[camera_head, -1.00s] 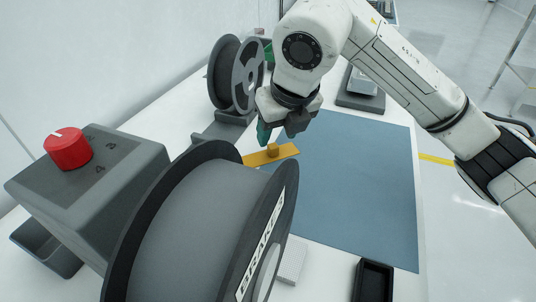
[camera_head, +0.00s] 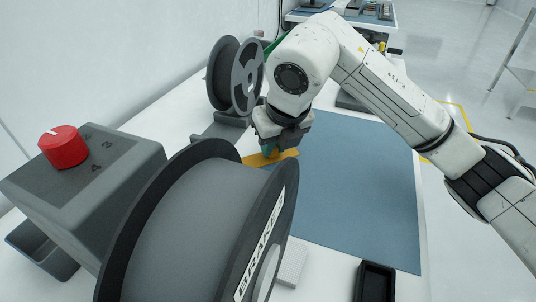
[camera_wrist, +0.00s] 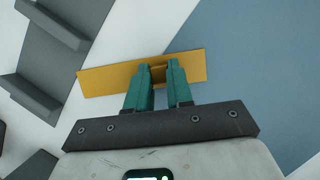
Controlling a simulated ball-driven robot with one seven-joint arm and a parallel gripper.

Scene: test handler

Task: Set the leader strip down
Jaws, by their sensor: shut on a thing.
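The leader strip (camera_wrist: 108,80) is a flat orange-yellow piece with a small raised knob. In the head view the strip (camera_head: 287,154) lies across the edge between the white table and the blue mat, partly hidden by the big reel and my gripper. My gripper (camera_wrist: 159,70) has teal fingers on either side of the knob and is shut on it. In the head view my gripper (camera_head: 268,150) points down at the strip's middle. I cannot tell whether the strip touches the surface.
A large grey reel (camera_head: 190,235) fills the near left. A box with a red knob (camera_head: 64,147) stands beside it. A smaller reel (camera_head: 236,75) stands behind. The blue mat (camera_head: 355,190) is clear. A black tray (camera_head: 375,282) sits at the front edge.

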